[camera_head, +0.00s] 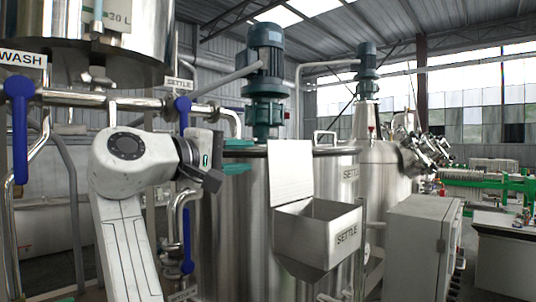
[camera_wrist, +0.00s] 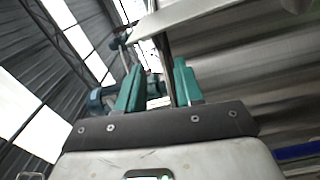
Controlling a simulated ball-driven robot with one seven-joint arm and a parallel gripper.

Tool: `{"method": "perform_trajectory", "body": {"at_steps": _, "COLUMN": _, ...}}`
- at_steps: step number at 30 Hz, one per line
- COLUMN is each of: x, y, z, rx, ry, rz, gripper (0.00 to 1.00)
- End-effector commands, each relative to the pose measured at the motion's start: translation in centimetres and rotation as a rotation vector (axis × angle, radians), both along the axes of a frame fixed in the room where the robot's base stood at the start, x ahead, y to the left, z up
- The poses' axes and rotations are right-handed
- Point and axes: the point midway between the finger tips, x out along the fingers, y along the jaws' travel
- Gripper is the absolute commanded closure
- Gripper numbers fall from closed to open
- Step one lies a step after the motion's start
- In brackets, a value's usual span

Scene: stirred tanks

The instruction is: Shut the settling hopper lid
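The settling hopper (camera_head: 318,238) is a pale open-topped box marked SETTLE, on the front of a steel tank. Its lid (camera_head: 290,172) is a flat white panel standing nearly upright at the hopper's back left, so the hopper is open. My gripper (camera_head: 238,155) is left of the lid at about the height of its upper part, its teal fingers pointing right. In the wrist view my gripper (camera_wrist: 157,78) has its fingers apart with a gap between them. A pale panel, probably the lid (camera_wrist: 185,17), crosses beyond the fingertips. I cannot tell whether they touch it.
The steel tank (camera_head: 240,240) stands behind my gripper and the hopper, with a teal motor (camera_head: 265,75) on top. Pipes with blue-handled valves (camera_head: 184,115) are at the left. A grey cabinet (camera_head: 415,250) stands right of the hopper.

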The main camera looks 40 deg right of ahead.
Motion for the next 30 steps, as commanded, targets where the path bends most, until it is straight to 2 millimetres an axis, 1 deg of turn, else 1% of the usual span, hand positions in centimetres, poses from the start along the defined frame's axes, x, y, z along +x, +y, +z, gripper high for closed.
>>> {"method": "perform_trajectory", "body": {"at_steps": 9, "x": 0.1, "y": -5.6, "z": 0.1, "rx": 0.002, "ry": 0.0, "rz": -0.002, "gripper": 0.64}}
{"method": "perform_trajectory", "body": {"at_steps": 15, "x": 0.3, "y": -8.5, "z": 0.0, "rx": 0.003, "ry": 0.0, "rz": -0.001, "gripper": 0.64}}
{"method": "perform_trajectory", "body": {"at_steps": 18, "x": 0.3, "y": -9.3, "z": 0.0, "rx": 0.002, "ry": -0.001, "rz": 0.0, "gripper": 0.64}}
{"method": "perform_trajectory", "body": {"at_steps": 21, "x": 0.3, "y": -9.8, "z": -0.1, "rx": 0.002, "ry": -0.001, "rz": 0.0, "gripper": 0.64}}
{"method": "perform_trajectory", "body": {"at_steps": 30, "x": 0.3, "y": -9.9, "z": -0.1, "rx": 0.002, "ry": -0.001, "rz": 0.001, "gripper": 0.65}}
